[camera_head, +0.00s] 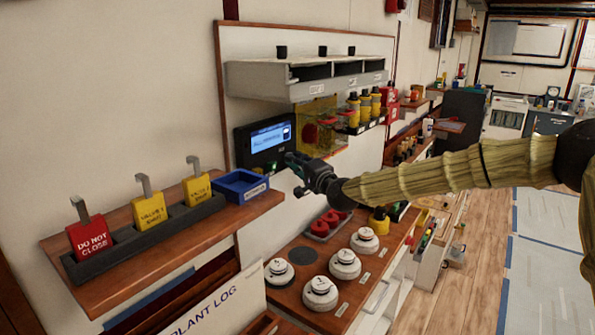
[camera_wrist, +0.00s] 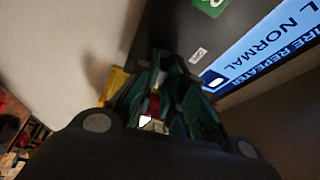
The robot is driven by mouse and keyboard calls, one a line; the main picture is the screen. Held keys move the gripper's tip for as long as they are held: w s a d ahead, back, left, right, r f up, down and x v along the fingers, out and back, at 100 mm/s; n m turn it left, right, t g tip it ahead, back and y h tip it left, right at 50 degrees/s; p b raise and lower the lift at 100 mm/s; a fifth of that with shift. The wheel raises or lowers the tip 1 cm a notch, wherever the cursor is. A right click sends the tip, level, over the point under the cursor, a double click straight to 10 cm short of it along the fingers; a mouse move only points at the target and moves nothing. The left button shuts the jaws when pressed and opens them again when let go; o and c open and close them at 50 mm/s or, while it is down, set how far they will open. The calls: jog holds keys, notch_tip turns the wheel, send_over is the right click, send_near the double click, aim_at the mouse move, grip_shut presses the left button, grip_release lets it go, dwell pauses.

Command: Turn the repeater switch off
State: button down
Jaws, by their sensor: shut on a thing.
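The fire repeater (camera_head: 265,140) is a black wall box with a lit blue screen. In the wrist view its screen (camera_wrist: 275,55) reads "ALL NORMAL", upside down. A small white label (camera_wrist: 198,54) and a green patch (camera_wrist: 211,4) show on its dark face. My gripper (camera_head: 292,160) is at the lower right of the repeater, close to its face. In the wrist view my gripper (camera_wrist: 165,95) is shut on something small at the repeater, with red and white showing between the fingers.
A grey shelf (camera_head: 300,90) juts out above the repeater. A blue tray (camera_head: 240,186) and a wooden ledge with red and yellow tags (camera_head: 88,239) are at the left. A wooden counter (camera_head: 300,255) with several white round detectors lies below my arm.

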jog(key=shift+w+d+n+g+y+b, duration=0.1)
jog(key=shift+n+g+y+b, duration=0.35)
jog(key=shift+n+y+b, duration=1.8)
jog(key=shift+w+d+n+g+y+b, duration=0.15)
jog(key=shift+n+g+y+b, duration=0.35)
jog(key=shift+n+b, duration=3.55)
jog(key=shift+w+a+n+g+y+b, duration=0.1)
jog(key=shift+n+g+y+b, duration=0.35)
jog(key=shift+n+y+b, duration=1.8)
jog(key=n+h, duration=0.1)
jog(key=n, duration=0.2)
jog(key=shift+d+n+h+b, duration=0.15)
jog(key=shift+n+h+b, duration=0.15)
jog(key=shift+n+h, duration=0.1)
jog(key=c, duration=1.5)
grip_release()
jog(key=shift+w, duration=0.15)
jog(key=shift+a+f, duration=0.15)
jog(key=shift+a, duration=0.05)
jog(key=shift+d+f, duration=0.15)
